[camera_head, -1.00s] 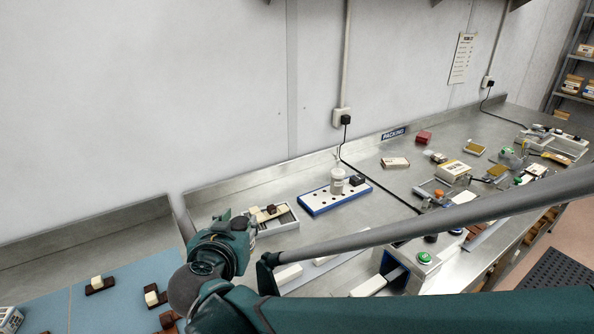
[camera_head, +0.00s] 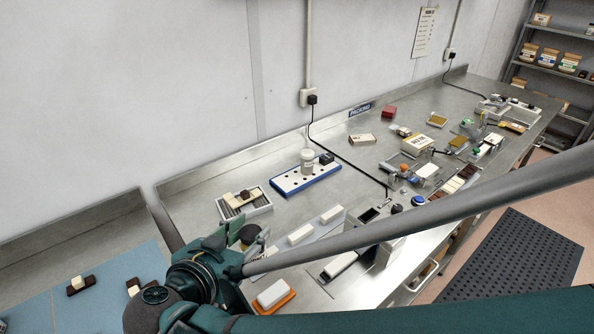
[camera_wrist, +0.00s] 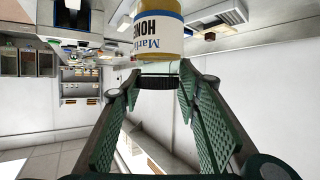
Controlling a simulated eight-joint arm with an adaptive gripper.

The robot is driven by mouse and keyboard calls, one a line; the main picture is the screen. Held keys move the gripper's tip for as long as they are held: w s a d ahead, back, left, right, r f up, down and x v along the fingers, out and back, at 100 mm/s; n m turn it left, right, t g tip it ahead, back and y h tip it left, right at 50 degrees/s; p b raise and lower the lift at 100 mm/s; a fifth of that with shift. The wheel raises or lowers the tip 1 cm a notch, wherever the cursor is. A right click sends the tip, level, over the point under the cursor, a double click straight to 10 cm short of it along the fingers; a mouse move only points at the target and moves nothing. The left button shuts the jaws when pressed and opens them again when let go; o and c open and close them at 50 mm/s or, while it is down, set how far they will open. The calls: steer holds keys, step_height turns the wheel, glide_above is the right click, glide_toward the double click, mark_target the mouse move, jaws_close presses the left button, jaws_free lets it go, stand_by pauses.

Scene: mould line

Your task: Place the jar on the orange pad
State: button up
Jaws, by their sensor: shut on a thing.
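The jar (camera_wrist: 158,35) shows in the wrist view, amber with a white and blue label reading partly "HONE", upside down in the picture. My gripper (camera_wrist: 160,84) has its green fingers closed at the jar's dark lid (camera_wrist: 160,81). In the head view my gripper (camera_head: 248,238) is over the near left part of the steel bench; I cannot make out the jar there, and my arm covers part of that area. An orange flat piece (camera_head: 262,309) lies on the bench just right of my wrist, with a white block on it.
White blocks (camera_head: 300,233) lie on the bench beyond my arm. A slotted tray (camera_head: 262,209) and a blue-edged rack (camera_head: 283,188) with a pale container (camera_head: 307,157) stand behind. A blue mat (camera_head: 40,312) is at the left. The bench's right part is crowded.

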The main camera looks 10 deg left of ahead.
steer(key=s+d+r+m+h+p, duration=0.1)
steer(key=s+d+r+m+h, duration=0.1)
steer(key=d, duration=0.3)
steer(key=shift+s, duration=0.9)
steer(key=shift+f+g, duration=0.1)
steer(key=shift+g, duration=0.2)
steer(key=shift+f+b, duration=0.55)
steer(key=shift+f, duration=2.3)
steer(key=shift+f, duration=0.1)
steer(key=shift+f+b, duration=0.6)
steer(key=shift+f, duration=1.4)
steer(key=shift+f, duration=0.15)
steer(key=o, duration=1)
